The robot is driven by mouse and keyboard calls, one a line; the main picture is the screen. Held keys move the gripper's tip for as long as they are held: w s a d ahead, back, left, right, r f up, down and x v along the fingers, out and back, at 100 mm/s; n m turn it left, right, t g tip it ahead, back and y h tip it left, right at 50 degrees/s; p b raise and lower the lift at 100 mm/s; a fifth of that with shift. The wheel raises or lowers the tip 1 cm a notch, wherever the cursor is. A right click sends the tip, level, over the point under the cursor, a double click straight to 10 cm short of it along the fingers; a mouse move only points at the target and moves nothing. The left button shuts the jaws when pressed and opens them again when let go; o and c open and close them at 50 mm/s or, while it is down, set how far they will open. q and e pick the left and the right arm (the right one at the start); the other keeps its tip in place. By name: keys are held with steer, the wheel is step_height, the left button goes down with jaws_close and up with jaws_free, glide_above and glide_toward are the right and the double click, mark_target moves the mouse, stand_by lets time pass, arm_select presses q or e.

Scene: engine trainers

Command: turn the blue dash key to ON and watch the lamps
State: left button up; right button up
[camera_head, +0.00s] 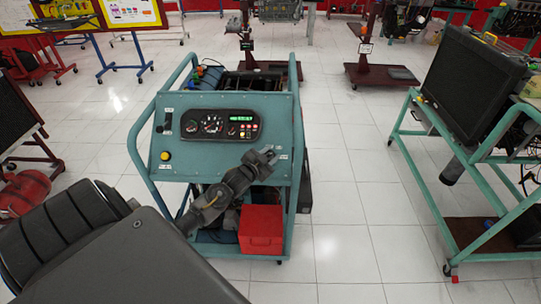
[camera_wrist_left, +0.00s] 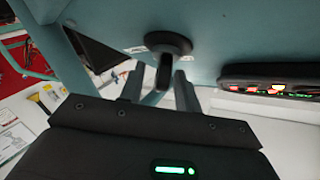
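The teal engine trainer (camera_head: 180,155) stands in the middle of the head view. Its dark instrument cluster (camera_head: 220,125) has round gauges and a green lit display; the cluster also shows in the left wrist view (camera_wrist_left: 270,78) with small red and green lights. My left gripper (camera_head: 268,154) is at the right part of the panel. In the left wrist view a dark key or knob (camera_wrist_left: 164,73) on a round black base sits between the fingers (camera_wrist_left: 158,88). The fingers are apart; firm contact is unclear. No blue shows on it. In the head view the gripper hides it. My right gripper is out of view.
A red box (camera_head: 261,229) sits low on the trainer's front. A yellow button (camera_head: 165,155) is on the panel's left. A green stand with a black radiator (camera_head: 470,85) is at the right. White floor is clear between them.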

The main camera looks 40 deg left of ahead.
arm_select(q)
steer(key=s+r+b, duration=0.1)
steer(key=s+b, duration=0.1)
steer(key=s, duration=0.8)
steer(key=shift+s+d+r, duration=0.3)
steer(key=shift+d, duration=0.15)
